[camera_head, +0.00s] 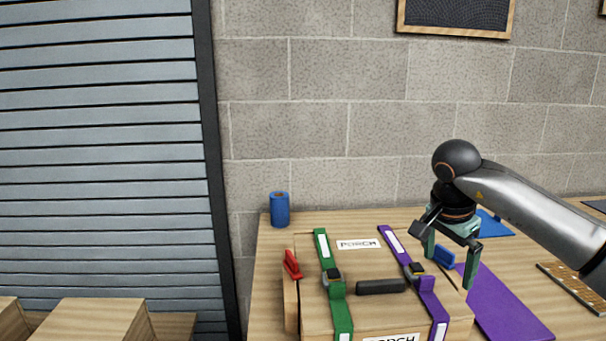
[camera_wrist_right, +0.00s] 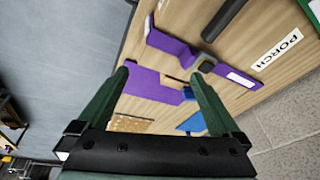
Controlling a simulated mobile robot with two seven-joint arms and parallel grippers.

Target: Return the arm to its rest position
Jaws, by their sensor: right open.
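My right gripper (camera_head: 449,268) is open, with its fingers pointing down over the right side of a wooden case. In the right wrist view its two fingers (camera_wrist_right: 162,76) stand apart with nothing held between them. The case (camera_head: 372,268) is labelled PORCH and has a green strap (camera_head: 332,290) and a purple strap (camera_head: 428,290), each with a buckle. A blue clip-like piece (camera_head: 444,257) shows between the fingers in the head view; I cannot tell whether they touch it. My left gripper is out of view.
A red clip (camera_head: 291,264) sits at the case's left edge. A blue roll (camera_head: 279,209) stands at the back left. A purple mat (camera_head: 505,310), a blue mat (camera_head: 490,226) and a brown tray (camera_head: 574,285) lie to the right. A brick wall is behind.

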